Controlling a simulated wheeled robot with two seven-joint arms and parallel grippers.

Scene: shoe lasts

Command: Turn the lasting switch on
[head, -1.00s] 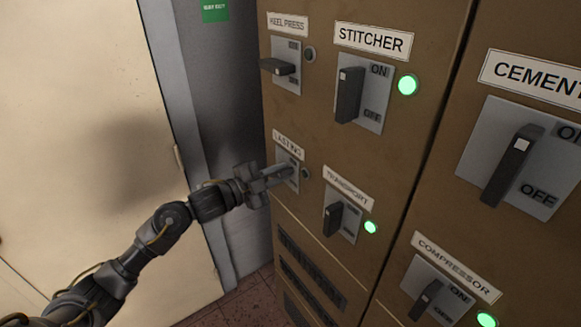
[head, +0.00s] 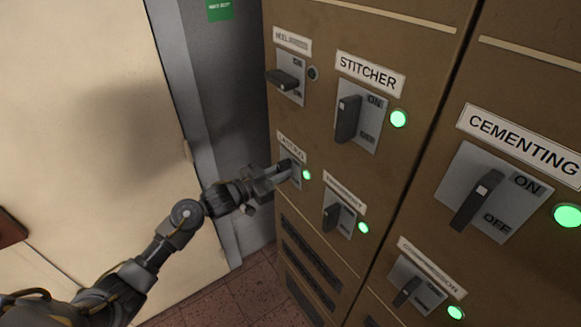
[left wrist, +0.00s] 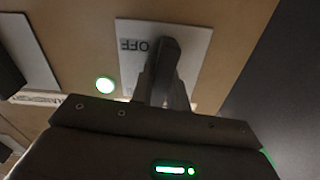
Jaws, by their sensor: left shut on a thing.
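The lasting switch (head: 295,180) is on the brown cabinet's left door, under a small "LASTING" label (head: 291,146). Its lamp (head: 307,174) glows green. My left gripper (head: 277,173) reaches in from the left and is shut on the switch's dark handle, partly hiding its plate. In the left wrist view the handle (left wrist: 168,58) stands between the fingers (left wrist: 165,90), over a grey plate with an upside-down "OFF". The lit lamp also shows there (left wrist: 105,85). The "ON" mark is hidden. My right gripper is not in view.
The transport switch (head: 333,216) sits close by at lower right, lamp lit. The heel press switch (head: 285,79) is above, its lamp dark. Stitcher (head: 348,119), cementing (head: 476,200) and compressor (head: 407,291) switches have lit lamps. A pale door (head: 90,130) is at the left.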

